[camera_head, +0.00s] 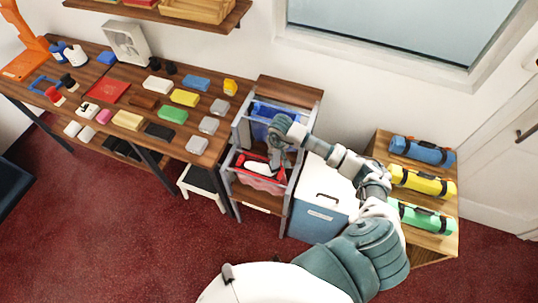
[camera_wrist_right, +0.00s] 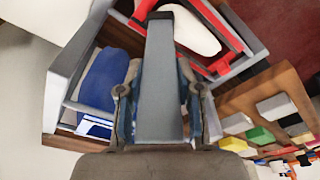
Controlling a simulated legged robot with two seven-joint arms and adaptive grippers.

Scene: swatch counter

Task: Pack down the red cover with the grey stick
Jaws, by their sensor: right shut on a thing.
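My right gripper (camera_head: 277,150) is over the front bin of the rack and is shut on the grey stick (camera_wrist_right: 160,80). In the right wrist view the stick is a flat grey bar with a dark far end, running between the fingers towards the red and white contents of that bin. The red cover (camera_head: 242,161) shows in the bin as red material around a white piece; red also shows in the right wrist view (camera_wrist_right: 229,38). I cannot tell whether the stick's end touches it. My left gripper is not in view.
A blue bundle (camera_wrist_right: 103,80) lies in the rear bin of the wooden rack (camera_head: 290,88). A white-lidded blue box (camera_head: 322,190) stands right of the rack. The counter at left holds several coloured swatches. Rolled bags (camera_head: 421,150) lie on the right stand.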

